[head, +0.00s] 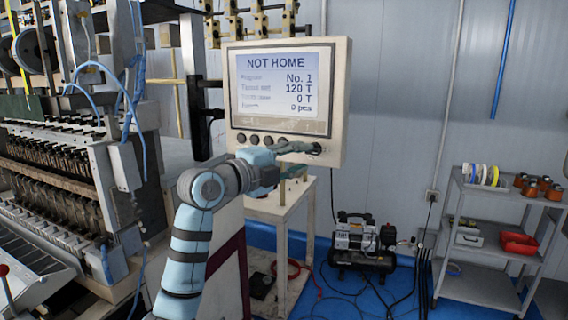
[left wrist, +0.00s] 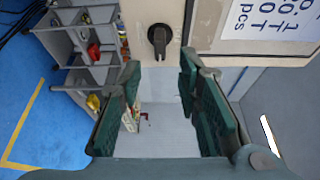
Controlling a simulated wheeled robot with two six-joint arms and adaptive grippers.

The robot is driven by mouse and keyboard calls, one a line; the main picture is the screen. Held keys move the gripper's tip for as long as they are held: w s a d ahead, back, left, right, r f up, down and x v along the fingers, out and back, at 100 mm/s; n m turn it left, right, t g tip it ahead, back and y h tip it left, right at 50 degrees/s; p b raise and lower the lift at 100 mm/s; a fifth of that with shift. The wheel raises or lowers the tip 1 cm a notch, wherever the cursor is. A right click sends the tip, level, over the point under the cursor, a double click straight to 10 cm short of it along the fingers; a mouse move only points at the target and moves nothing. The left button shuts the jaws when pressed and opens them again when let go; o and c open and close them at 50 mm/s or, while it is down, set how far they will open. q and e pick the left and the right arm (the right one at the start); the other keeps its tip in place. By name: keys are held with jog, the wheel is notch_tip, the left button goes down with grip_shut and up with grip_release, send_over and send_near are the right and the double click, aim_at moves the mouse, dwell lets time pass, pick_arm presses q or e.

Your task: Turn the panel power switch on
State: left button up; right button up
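The control panel (head: 338,110) hangs at the centre of the head view, its lit screen (head: 287,82) reading "NOT HOME". The power switch, a black rotary knob (left wrist: 159,40), sits on the panel's pale face at the top of the left wrist view. Its handle appears to lie along the picture's vertical there. In the head view the switch is mostly hidden behind my fingertips at the panel's lower right corner. My left gripper (head: 304,160) is open and empty. In the left wrist view its green fingers (left wrist: 160,68) stand apart, just short of the knob. My right gripper is not in view.
Several dark buttons (head: 254,139) line the panel's lower edge, left of the switch. The winding machine (head: 60,165) fills the left side. A small pale table (head: 283,212) stands below the panel. A compressor (head: 362,245) and a grey shelf cart (head: 485,286) stand to the right.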

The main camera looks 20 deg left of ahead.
pick_arm(q)
jog(key=v, duration=0.7)
jog(key=shift+a, duration=0.1)
